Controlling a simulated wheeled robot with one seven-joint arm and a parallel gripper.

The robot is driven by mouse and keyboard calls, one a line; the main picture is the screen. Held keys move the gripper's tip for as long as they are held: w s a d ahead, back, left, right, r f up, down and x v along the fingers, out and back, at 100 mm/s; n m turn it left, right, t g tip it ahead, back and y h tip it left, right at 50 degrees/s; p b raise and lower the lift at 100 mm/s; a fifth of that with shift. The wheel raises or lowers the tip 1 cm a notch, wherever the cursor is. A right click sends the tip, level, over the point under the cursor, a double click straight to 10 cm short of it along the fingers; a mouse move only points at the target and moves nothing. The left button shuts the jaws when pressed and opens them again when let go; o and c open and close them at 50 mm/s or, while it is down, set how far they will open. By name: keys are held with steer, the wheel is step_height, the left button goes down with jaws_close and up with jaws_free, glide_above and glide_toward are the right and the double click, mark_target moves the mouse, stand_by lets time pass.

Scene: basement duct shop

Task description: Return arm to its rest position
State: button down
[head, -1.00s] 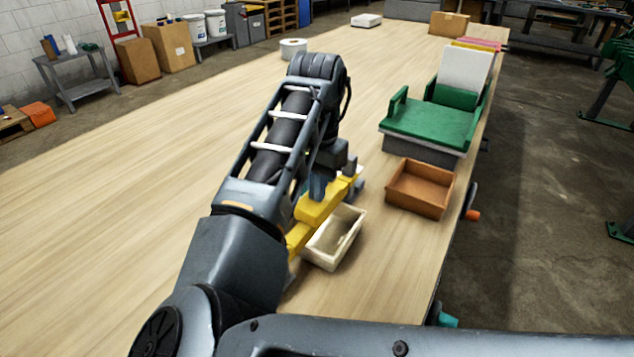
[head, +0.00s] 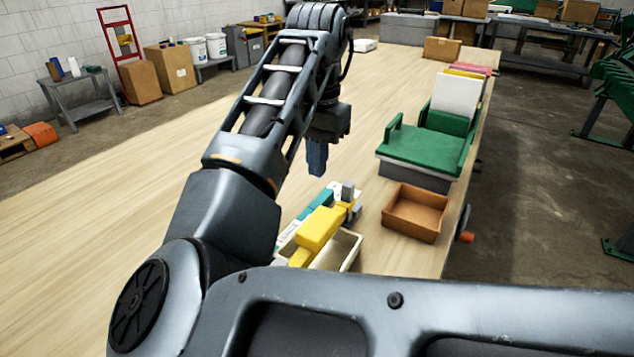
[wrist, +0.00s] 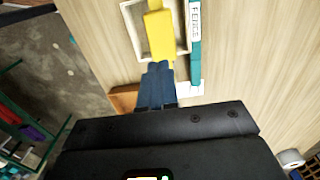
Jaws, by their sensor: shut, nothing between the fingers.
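My gripper (head: 317,158) is shut and empty, pointing down above the workbench (head: 180,185). Its closed fingers also show in the wrist view (wrist: 157,85). Below and nearer to me, a yellow tool (head: 319,229) with grey end parts lies across a cream tray (head: 349,251); the yellow piece also shows in the wrist view (wrist: 159,34). My arm reaches out over the bench with its elbow raised.
A teal piece labelled "FENCE" (wrist: 195,55) lies beside the cream tray. An empty brown tray (head: 414,211) and a green stand (head: 425,147) are at the right, near the bench edge. The left of the bench is clear.

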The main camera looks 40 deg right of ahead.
steer(key=shift+r, duration=0.75)
steer(key=s+d+f+n+t+h, duration=0.35)
steer(key=d+h, duration=0.25)
steer(key=d, duration=0.4)
steer(key=s+d+f+n+t+h, duration=0.3)
steer(key=d+f+n+t+h, duration=0.15)
steer(key=d, duration=0.45)
steer(key=s+a+f+n+t+y, duration=0.3)
steer(key=s+a+f+n, duration=0.1)
steer(key=s+a, duration=0.35)
steer(key=s+a+f+n+t+y, duration=0.3)
steer(key=s+a+f+n+y, duration=0.1)
steer(key=s+a, duration=0.4)
steer(key=s+a+r+m+y, duration=0.1)
steer(key=s+a+r, duration=0.1)
steer(key=s+a, duration=0.4)
steer(key=s+a+r+m+y, duration=0.1)
steer(key=s+a, duration=0.5)
steer(key=s, duration=0.7)
step_height(320, 180, up, 2)
steer(key=shift+a+r+t+y, duration=0.2)
steer(key=shift+t+y, duration=0.2)
steer(key=shift+y, duration=0.35)
